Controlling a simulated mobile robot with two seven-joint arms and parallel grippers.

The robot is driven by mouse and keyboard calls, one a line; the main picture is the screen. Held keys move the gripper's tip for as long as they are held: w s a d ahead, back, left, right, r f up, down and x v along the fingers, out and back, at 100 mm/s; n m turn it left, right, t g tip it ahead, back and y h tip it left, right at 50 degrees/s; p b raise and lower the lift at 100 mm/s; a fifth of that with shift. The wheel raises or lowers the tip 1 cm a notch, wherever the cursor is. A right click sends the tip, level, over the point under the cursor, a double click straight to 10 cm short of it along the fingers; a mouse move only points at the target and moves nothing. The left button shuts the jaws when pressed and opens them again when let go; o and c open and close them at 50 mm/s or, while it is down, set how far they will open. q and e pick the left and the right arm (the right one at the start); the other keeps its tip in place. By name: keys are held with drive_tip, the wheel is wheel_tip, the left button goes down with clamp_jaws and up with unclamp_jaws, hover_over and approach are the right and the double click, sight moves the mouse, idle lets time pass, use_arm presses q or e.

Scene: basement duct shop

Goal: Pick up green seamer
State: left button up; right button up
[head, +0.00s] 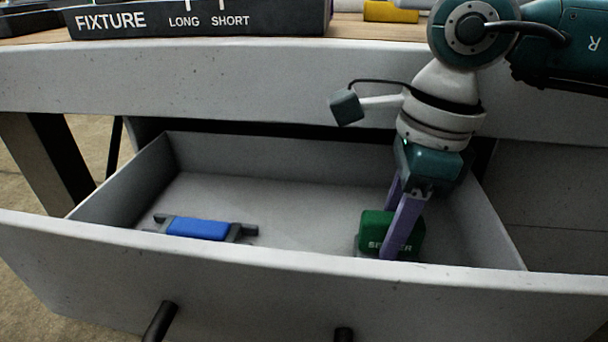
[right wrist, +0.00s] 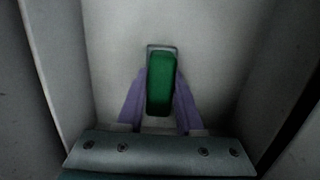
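The green seamer (head: 372,232) is a green block with white lettering, inside the open drawer at its right side. My right gripper (head: 396,235) reaches down into the drawer from above, with its purple fingers on either side of the seamer. In the right wrist view the green seamer (right wrist: 161,84) stands between the two fingers, which lie against its sides with no clear gap; the gripper (right wrist: 161,90) looks shut on it. A grey loop shows at the block's far end. The seamer seems at or near the drawer floor. My left gripper is not in view.
The grey drawer (head: 280,262) is pulled out, its front wall nearest me with dark handles. A blue tool with dark ends (head: 198,229) lies at its left. The drawer's middle floor is clear. The bench edge (head: 230,75) overhangs behind, with a black fixture board (head: 200,18) on top.

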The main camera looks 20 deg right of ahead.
clamp_jaws()
idle(0.4)
drive_tip(key=shift+r, duration=0.25)
wheel_tip(320, 180, up, 20)
drive_tip(key=p, duration=0.6)
drive_tip(key=shift+f, duration=0.2)
